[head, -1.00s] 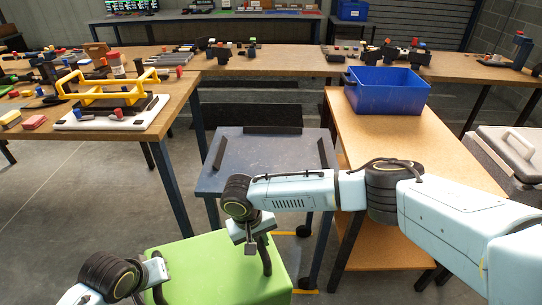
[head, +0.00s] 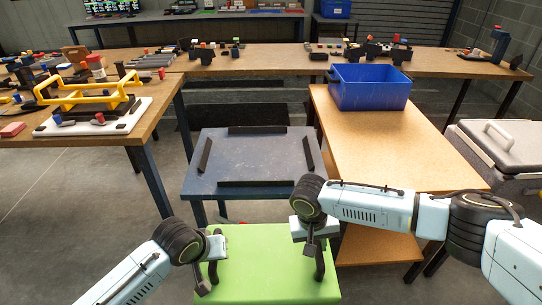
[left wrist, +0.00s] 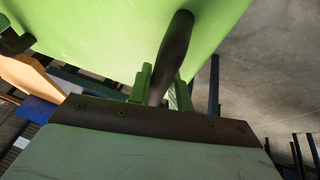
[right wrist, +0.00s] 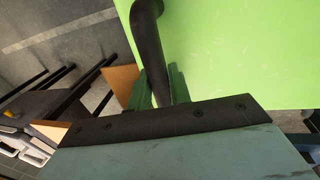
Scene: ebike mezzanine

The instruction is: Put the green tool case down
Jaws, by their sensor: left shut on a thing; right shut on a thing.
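The green tool case (head: 262,262) is in front of me at the bottom of the head view, between my two arms. My left gripper (head: 208,278) is shut on a dark handle at the case's left side; the left wrist view shows this handle (left wrist: 176,50) between the green fingers. My right gripper (head: 314,245) is shut on the dark handle at the right side, seen also in the right wrist view (right wrist: 150,55). The case looks level. Its underside is hidden, so I cannot tell its height.
A dark blue cart top (head: 250,160) with raised black strips along its edges stands empty just beyond the case. A wooden bench (head: 385,140) with a blue bin (head: 370,88) is to its right. A cluttered wooden table (head: 150,112) is at left, and a grey case (head: 510,150) at far right.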

